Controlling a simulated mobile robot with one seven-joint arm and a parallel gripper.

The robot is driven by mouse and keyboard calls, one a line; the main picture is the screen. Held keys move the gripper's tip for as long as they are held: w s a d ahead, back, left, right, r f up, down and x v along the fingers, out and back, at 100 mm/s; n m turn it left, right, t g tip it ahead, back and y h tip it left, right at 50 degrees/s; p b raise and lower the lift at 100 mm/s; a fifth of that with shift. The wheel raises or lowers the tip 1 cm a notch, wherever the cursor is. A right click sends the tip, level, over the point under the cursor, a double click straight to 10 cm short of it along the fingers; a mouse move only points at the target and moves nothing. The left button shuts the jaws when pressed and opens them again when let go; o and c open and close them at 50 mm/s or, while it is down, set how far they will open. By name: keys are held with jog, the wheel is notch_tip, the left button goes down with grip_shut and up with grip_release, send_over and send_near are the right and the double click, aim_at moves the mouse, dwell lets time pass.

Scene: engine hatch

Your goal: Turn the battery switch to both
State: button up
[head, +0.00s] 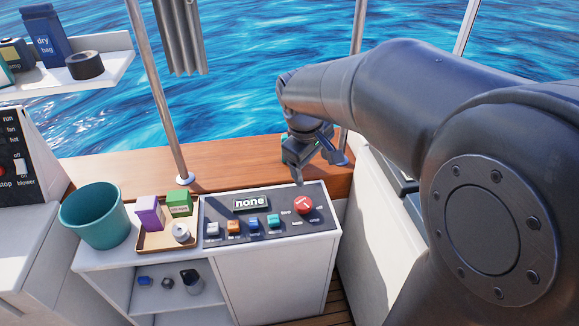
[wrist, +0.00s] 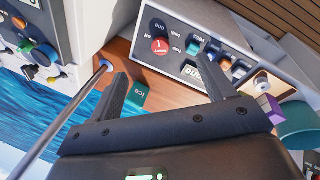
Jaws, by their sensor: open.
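The battery switch is a round red knob (head: 303,205) with a white mark, at the right end of a dark panel (head: 265,226) on the white console. In the wrist view the red knob (wrist: 160,46) sits upper middle, beyond my fingertips. A display (head: 250,202) on the panel reads "none". My gripper (head: 304,176) is open and empty, above and behind the panel near the knob, apart from it. In the wrist view its two fingers (wrist: 178,88) are spread wide.
Several coloured switches (head: 254,223) line the panel left of the knob. A tray (head: 150,242) with purple and green boxes and a white roll stands left, beside a teal bucket (head: 97,215). A metal pole (head: 160,95) rises behind. A wooden ledge (head: 235,160) runs behind the console.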

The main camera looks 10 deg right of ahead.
jog(key=w+a+f+n+g+h, duration=0.1)
jog(key=w+f+n, duration=0.3)
jog(key=w+f, duration=0.35)
jog(key=n+g+h, duration=0.1)
jog(key=n+g, duration=0.1)
jog(key=n, duration=0.2)
send_near(303, 202)
jog(key=x, duration=0.8)
jog(key=shift+f, duration=0.4)
jog(key=c, duration=1)
jog(key=shift+o, duration=0.2)
